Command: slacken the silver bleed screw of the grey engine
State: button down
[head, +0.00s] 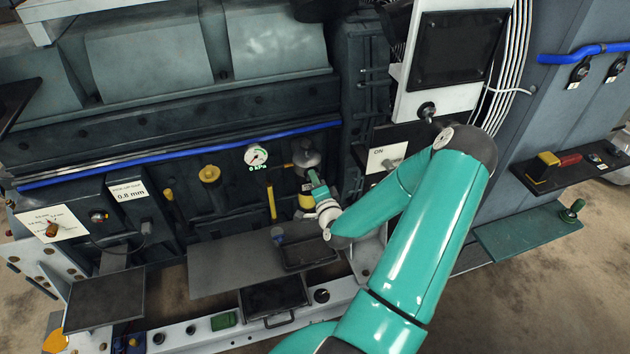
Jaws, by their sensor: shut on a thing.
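The grey engine (160,120) fills the left and middle of the head view. A dark rounded filter head (306,157) with a yellow-banded body (306,200) below it sits on its lower side. My gripper (314,180) is at the filter head, in front of its right side. It is shut on a small part there, which looks to be the bleed screw. The silver of the screw is hidden by the fingers, and its turn cannot be told.
A yellow dipstick handle (271,201) and yellow cap (209,174) are close by. A grey plate (225,265) and dark tray (308,254) lie below. A panel with a screen (460,48) stands right.

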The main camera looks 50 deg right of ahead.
jog(key=shift+n, duration=7)
jog(key=c, duration=1.5)
grip_release()
jog(key=shift+c, duration=0.2)
jog(key=shift+s, duration=0.1)
jog(key=v, duration=1.3)
jog(key=shift+s+a, duration=0.2)
jog(key=shift+s, duration=0.05)
